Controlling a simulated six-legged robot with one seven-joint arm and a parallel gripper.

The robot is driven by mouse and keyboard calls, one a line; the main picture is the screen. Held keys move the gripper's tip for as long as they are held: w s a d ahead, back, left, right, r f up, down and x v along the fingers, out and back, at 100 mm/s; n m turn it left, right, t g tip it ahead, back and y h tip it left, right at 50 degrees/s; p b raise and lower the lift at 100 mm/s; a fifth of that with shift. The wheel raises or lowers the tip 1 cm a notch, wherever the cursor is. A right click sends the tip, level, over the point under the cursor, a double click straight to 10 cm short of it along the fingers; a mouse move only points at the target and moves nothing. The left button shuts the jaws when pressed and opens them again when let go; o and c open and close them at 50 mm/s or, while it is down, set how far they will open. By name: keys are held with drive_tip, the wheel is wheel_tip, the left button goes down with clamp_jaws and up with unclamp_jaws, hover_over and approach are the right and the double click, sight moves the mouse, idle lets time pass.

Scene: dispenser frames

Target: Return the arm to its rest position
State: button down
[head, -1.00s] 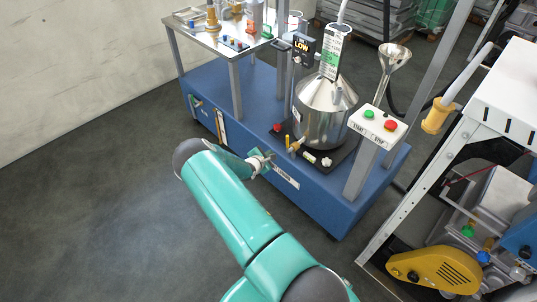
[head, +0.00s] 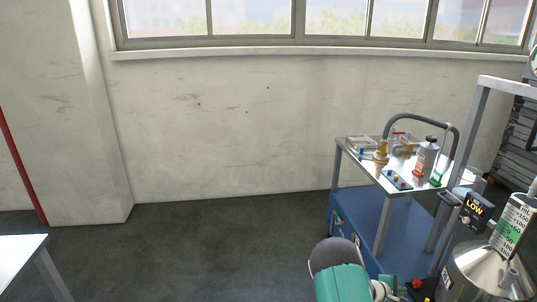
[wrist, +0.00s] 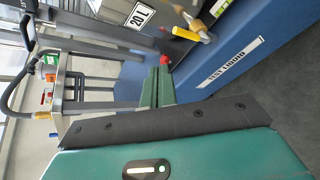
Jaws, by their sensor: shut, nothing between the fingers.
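My teal arm (head: 342,283) shows at the bottom of the head view, in front of the blue dispenser base. My gripper (wrist: 158,78) shows in the wrist view as two green fingers lying together, shut and empty. The fingers point toward the dispenser's blue base (wrist: 225,78), which bears a TEST LIQUID label. A yellow tap handle (wrist: 186,33) and a red knob (wrist: 165,59) lie beyond the fingertips. I cannot tell the exact gap between the fingers and the dispenser.
The steel vessel (head: 487,275) and a LOW display (head: 475,207) stand at the right. A metal shelf (head: 411,195) holds bottles and fittings. A white table corner (head: 18,258) is at lower left. The floor (head: 200,255) between is clear.

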drive_tip(key=s+a+r+m+g+y, duration=0.1)
drive_tip(key=s+a+r+m+y, duration=0.15)
drive_tip(key=a+r, duration=0.45)
drive_tip(key=s+a+r+m+y, duration=0.15)
drive_tip(key=s+r+m, duration=0.25)
drive_tip(key=r, duration=0.7)
drive_tip(key=s+a+r+m+g+y, duration=0.1)
drive_tip(key=s+a+r+m, duration=0.3)
drive_tip(key=r, duration=0.5)
drive_tip(key=s+a+r+t+y, duration=0.1)
drive_tip(key=s+a+r+y, duration=0.1)
drive_tip(key=s+a+r, duration=0.2)
drive_tip(key=s+a+r+t+y, duration=0.1)
drive_tip(key=s+a+r+y, duration=0.2)
drive_tip(key=s+a, duration=0.6)
drive_tip(key=s+a+r+t+y, duration=0.2)
drive_tip(key=s+a+r, duration=0.3)
drive_tip(key=s+a, duration=0.2)
drive_tip(key=shift+s+a+r+m, duration=0.25)
drive_tip(key=shift+a+r+m, duration=0.15)
drive_tip(key=shift+a, duration=0.85)
